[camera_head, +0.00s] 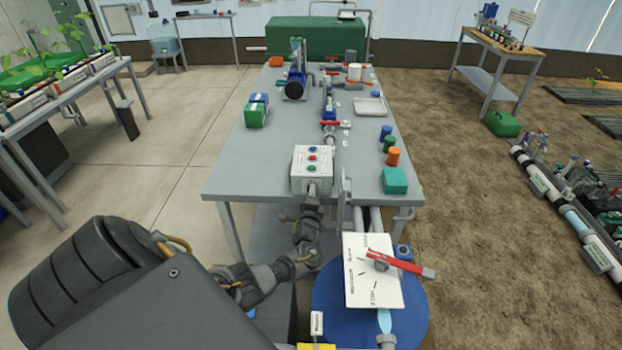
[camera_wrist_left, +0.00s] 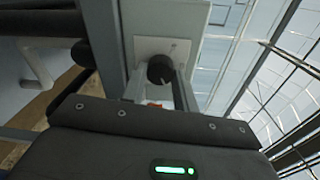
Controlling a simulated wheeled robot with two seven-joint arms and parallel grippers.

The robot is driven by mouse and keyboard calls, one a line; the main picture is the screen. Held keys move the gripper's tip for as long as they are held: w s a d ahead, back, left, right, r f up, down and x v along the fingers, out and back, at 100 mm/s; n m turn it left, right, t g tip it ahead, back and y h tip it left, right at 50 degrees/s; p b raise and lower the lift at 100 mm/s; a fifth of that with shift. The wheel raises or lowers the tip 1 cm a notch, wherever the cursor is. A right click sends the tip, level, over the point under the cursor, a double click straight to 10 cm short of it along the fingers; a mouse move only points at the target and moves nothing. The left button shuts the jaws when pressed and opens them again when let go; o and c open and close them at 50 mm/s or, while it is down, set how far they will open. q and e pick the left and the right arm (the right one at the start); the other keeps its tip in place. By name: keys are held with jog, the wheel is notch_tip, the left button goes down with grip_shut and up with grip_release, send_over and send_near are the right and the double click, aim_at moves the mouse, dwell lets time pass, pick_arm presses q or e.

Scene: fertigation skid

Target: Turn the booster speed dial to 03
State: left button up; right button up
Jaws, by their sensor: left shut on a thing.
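The booster speed dial (camera_wrist_left: 160,69) is a black round knob on a pale square plate (camera_wrist_left: 146,46) on a grey face, seen in the left wrist view. My left gripper's two fingers lie on either side of it, and the gripper is shut on the dial. In the head view my left gripper (camera_head: 312,197) is at the near side of a white control box (camera_head: 313,182), below its top with coloured buttons. The dial is hidden there, and I cannot read its setting in either view. My right gripper is not in view.
The box stands at the near edge of a grey bench (camera_head: 252,160) carrying a pump (camera_head: 295,84), pipes and several small containers. A white panel with a red-handled valve (camera_head: 395,263) stands close by on the right, above a blue drum (camera_head: 415,325).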

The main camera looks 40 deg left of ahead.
pick_arm(q)
jog(key=o, duration=1)
jog(key=shift+c, duration=0.2)
jog(key=v, duration=1.1)
jog(key=shift+a, duration=0.1)
